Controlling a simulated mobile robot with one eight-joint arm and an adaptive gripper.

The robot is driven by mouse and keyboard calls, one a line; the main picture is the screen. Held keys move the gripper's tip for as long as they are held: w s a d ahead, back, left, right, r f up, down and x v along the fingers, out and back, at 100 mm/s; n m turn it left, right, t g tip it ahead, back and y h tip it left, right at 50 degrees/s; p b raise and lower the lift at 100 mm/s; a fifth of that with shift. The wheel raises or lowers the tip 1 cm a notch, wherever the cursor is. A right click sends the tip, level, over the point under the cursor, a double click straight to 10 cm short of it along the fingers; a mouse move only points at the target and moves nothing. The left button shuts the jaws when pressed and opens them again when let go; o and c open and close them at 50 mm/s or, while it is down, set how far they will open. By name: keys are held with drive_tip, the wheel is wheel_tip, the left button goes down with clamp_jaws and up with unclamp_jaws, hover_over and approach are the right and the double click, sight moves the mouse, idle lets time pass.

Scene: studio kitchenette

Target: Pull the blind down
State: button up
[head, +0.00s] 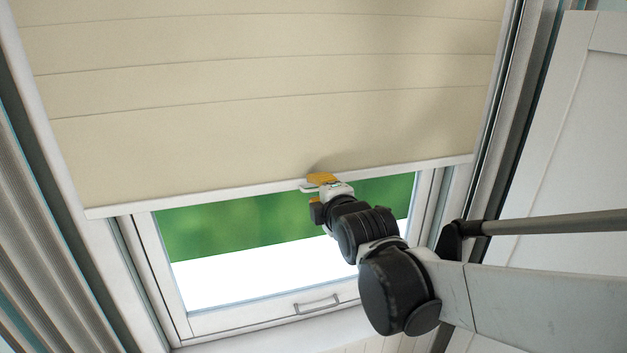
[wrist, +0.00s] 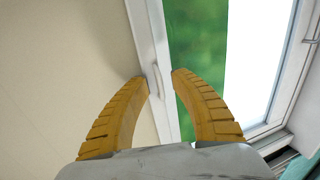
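The cream blind (head: 270,130) hangs over most of the window, and its white bottom rail (head: 200,197) sits above the lower part of the glass. A small white tab (head: 308,188) is on the rail; it also shows in the wrist view (wrist: 156,82). My gripper (head: 322,178) is at the rail, beside the tab. In the wrist view its two yellow fingers (wrist: 161,76) stand apart, one on each side of the tab. A gap shows between the tab and the right finger; whether the left finger touches it, I cannot tell.
The white window frame (head: 263,313) has a grey handle (head: 316,305) low down, below the blind. A grey curtain (head: 50,230) hangs at the left. A white panelled door (head: 560,130) stands at the right, near my arm. The glass below the rail is uncovered.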

drive_tip(key=shift+w+a+f, duration=0.1)
drive_tip(key=shift+w, duration=0.2)
clamp_jaws()
wheel_tip(320, 180, down, 51)
drive_tip(key=b, duration=4.1)
drive_tip(key=shift+f+b, duration=0.15)
drive_tip(key=shift+b, duration=0.25)
unclamp_jaws()
